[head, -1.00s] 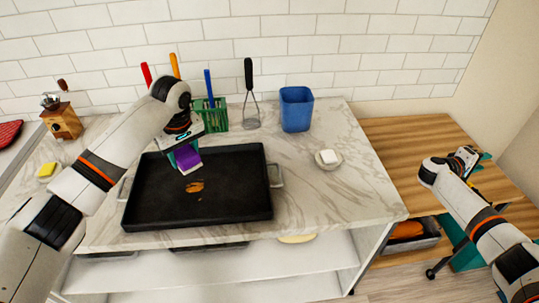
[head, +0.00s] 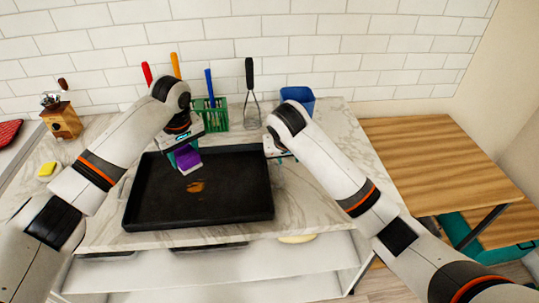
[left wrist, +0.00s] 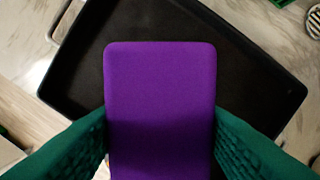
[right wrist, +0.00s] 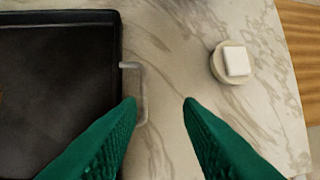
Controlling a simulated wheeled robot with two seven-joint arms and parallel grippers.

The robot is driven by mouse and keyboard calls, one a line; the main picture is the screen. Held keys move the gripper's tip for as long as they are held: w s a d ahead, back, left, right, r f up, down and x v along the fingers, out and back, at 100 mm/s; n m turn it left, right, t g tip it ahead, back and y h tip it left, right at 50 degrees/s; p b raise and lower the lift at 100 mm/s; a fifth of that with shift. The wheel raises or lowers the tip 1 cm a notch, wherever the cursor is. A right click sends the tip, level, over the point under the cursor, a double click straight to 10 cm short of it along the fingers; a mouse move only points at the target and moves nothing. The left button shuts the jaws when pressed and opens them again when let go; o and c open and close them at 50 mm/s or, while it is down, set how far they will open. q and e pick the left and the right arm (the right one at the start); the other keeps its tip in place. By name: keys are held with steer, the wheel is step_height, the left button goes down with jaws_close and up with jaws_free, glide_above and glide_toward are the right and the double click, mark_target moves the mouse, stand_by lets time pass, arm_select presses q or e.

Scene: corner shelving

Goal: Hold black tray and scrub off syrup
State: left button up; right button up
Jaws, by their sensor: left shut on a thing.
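The black tray (head: 235,195) lies on the marble counter, with a brown syrup patch (head: 195,186) near its middle. My left gripper (head: 181,152) is shut on a purple sponge (head: 190,167), just behind the patch over the tray. The sponge (left wrist: 160,100) fills the middle of the left wrist view and hides the syrup there; I cannot tell if it touches the tray. My right gripper (right wrist: 160,103) is open beside the tray's right edge. The metal handle (right wrist: 142,95) shows near its left fingertip, not gripped. In the head view my right arm hides that handle.
A white block on a round dish (right wrist: 233,62) sits right of my right gripper.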

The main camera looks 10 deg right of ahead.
steer(key=y, duration=0.1)
glide_toward(268, 175)
step_height(268, 175, up, 3)
steer(key=x, duration=1.2)
steer(key=shift+s+f, duration=0.1)
steer(key=shift+s, duration=0.2)
jaws_close()
stand_by(0.9)
steer(key=shift+c, duration=0.8)
jaws_free()
steer(key=shift+c, duration=0.3)
